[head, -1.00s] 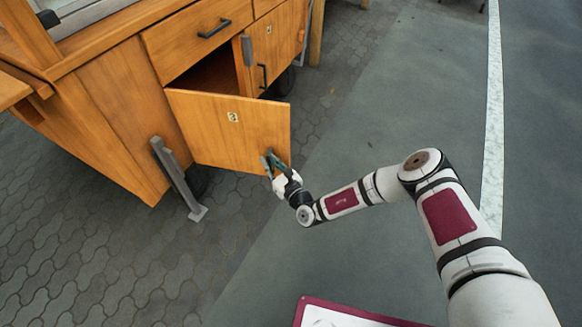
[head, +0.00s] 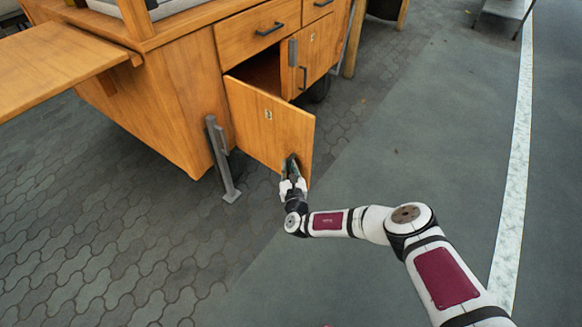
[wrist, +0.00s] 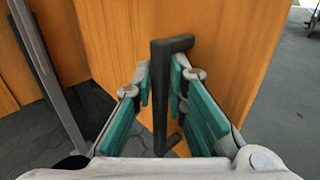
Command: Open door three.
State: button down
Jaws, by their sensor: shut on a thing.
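The wooden cabinet door with a small pale number plate (head: 255,122) stands swung out from the cabinet, with a dark opening (head: 262,72) showing above and behind it. I take the plate's mark for a 3, though it is small. The door's dark bar handle (wrist: 160,95) runs upright between my fingers in the wrist view. My gripper (head: 291,172) is at the door's outer lower part, shut on the handle. In the wrist view my gripper (wrist: 162,100) has its teal finger pads on either side of the bar.
A grey metal prop leg (head: 221,160) stands on the paving left of the door. Another closed door (head: 312,55) and a drawer (head: 258,28) are beside and above the opening. A wooden leaf (head: 50,65) juts out at left.

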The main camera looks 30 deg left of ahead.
jog(key=c, duration=1.6)
grip_release()
jog(key=shift+c, duration=0.2)
jog(key=v, duration=1.2)
